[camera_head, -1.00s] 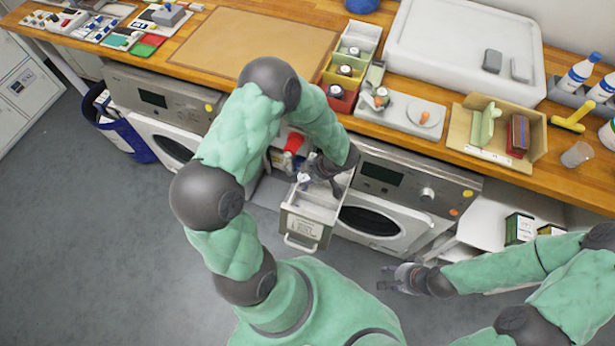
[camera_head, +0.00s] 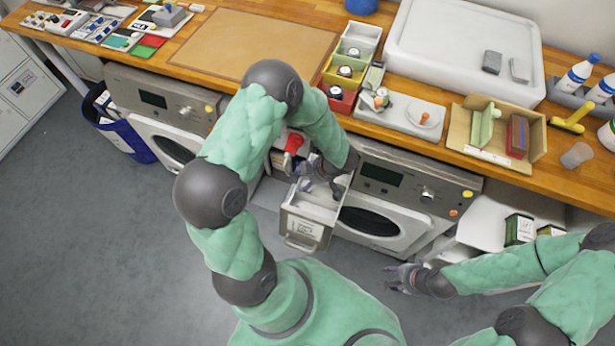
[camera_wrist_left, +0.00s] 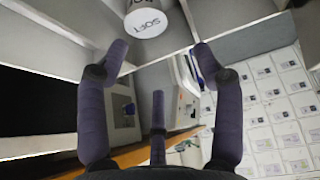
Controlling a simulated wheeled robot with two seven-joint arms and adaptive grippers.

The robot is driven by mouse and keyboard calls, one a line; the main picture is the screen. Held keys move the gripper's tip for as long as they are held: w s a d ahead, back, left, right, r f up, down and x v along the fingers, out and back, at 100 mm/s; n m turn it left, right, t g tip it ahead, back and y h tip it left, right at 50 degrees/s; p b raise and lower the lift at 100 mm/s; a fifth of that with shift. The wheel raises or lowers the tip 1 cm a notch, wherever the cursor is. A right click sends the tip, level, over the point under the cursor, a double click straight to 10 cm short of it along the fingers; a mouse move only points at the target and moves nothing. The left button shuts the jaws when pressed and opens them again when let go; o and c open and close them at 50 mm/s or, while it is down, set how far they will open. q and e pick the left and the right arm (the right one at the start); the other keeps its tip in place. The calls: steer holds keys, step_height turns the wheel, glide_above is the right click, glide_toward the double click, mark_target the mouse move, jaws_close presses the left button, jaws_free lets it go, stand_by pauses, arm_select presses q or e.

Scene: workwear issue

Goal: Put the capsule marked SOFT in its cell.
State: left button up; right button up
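The white capsule marked SOFT (camera_wrist_left: 148,22) shows at the top of the left wrist view, cut by the picture edge, beyond my fingertips and between grey walls. My left gripper (camera_head: 325,178) reaches down over the pulled-out grey drawer (camera_head: 308,228). In the left wrist view its fingers (camera_wrist_left: 160,55) are spread wide with nothing between them, apart from the capsule. My arm hides part of the drawer in the head view. My right gripper (camera_head: 398,278) hangs low, empty, fingers apart.
A red-topped bottle (camera_head: 292,146) stands behind the drawer. Machines (camera_head: 400,200) flank it under the wooden worktop (camera_head: 440,142). The brown mat (camera_head: 250,45) is clear.

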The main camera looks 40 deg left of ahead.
arm_select(q)
steer(key=shift+w+r, duration=0.1)
steer(key=shift+r, duration=0.5)
steer(key=p+v, duration=0.4)
steer(key=v, duration=0.8)
steer(key=shift+p, duration=0.3)
